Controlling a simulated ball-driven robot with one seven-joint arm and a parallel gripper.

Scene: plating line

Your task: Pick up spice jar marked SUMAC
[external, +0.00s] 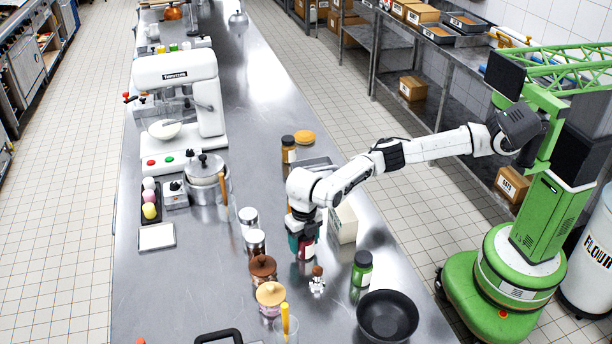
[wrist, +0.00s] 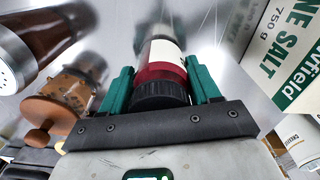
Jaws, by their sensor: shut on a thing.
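My gripper (external: 301,240) points down over the steel counter, its green fingers shut on a jar (external: 308,249) of dark red spice. In the wrist view the fingers of my gripper (wrist: 160,84) stand on either side of the jar (wrist: 162,68), which has a black lid and a white label. The writing on the label cannot be read, so the name SUMAC does not show. I cannot tell whether the jar's base touches the counter.
A salt box (external: 343,224) stands close right of the jar. A green jar (external: 362,268) and a black bowl (external: 387,316) are nearer the front. Metal-lidded shakers (external: 254,241) and a brown-lidded jar (external: 262,268) stand left. A small red-topped item (external: 317,280) stands just in front.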

